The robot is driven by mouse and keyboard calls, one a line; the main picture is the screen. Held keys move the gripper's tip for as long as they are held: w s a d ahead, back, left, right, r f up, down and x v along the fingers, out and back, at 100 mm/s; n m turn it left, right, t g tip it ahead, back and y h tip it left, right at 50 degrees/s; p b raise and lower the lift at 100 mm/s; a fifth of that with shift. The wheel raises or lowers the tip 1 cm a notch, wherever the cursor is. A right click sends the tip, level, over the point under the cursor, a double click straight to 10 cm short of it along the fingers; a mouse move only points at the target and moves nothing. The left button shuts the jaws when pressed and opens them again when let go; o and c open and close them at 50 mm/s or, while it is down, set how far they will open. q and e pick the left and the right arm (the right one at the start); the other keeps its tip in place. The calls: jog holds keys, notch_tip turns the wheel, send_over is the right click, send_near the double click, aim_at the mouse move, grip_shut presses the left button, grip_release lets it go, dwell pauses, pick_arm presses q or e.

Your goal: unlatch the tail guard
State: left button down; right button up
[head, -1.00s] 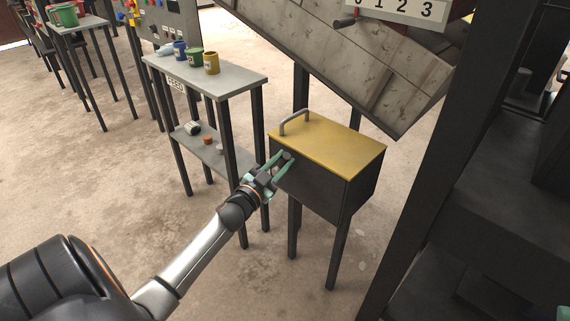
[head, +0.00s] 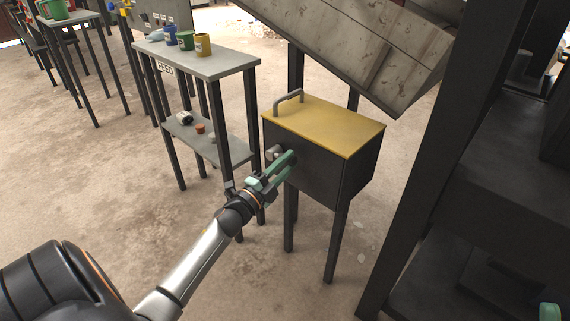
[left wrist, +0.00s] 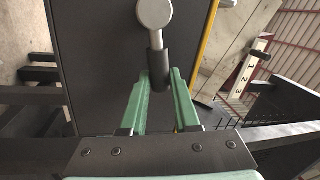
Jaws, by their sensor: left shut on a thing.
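The tail guard box (head: 325,165) is dark with a yellow lid (head: 325,125) and a grey handle (head: 288,98) on top. On its front face is a latch with a round grey knob (head: 273,153), which also shows in the left wrist view (left wrist: 154,13). A dark latch grip (left wrist: 156,60) hangs from that knob. My left gripper (head: 286,161) is at this face with its green fingers shut around the grip's lower part; in the wrist view the fingers (left wrist: 158,80) lie on either side of it. A green tip (head: 549,312), likely my right gripper, shows at bottom right.
A grey shelf stand (head: 205,70) with several small cups stands left of the box. A grey sloping chute (head: 370,50) hangs above and behind it. A dark post (head: 425,140) rises on the right. The floor in front is clear.

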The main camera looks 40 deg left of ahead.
pick_arm(q)
jog(key=shift+d+f+m+h+b, duration=0.15)
jog(key=shift+f+m+b, duration=0.35)
jog(key=shift+m, duration=0.35)
jog(key=shift+a+f+m+h+b, duration=0.15)
jog(key=shift+f+m+b, duration=0.3)
jog(key=shift+m, duration=0.4)
jog(key=c, duration=0.7)
grip_release()
jog(key=shift+o, duration=0.2)
jog(key=p+v, duration=0.2)
jog(key=v, duration=1)
jog(key=shift+s, duration=0.3)
jog(key=shift+f, duration=0.1)
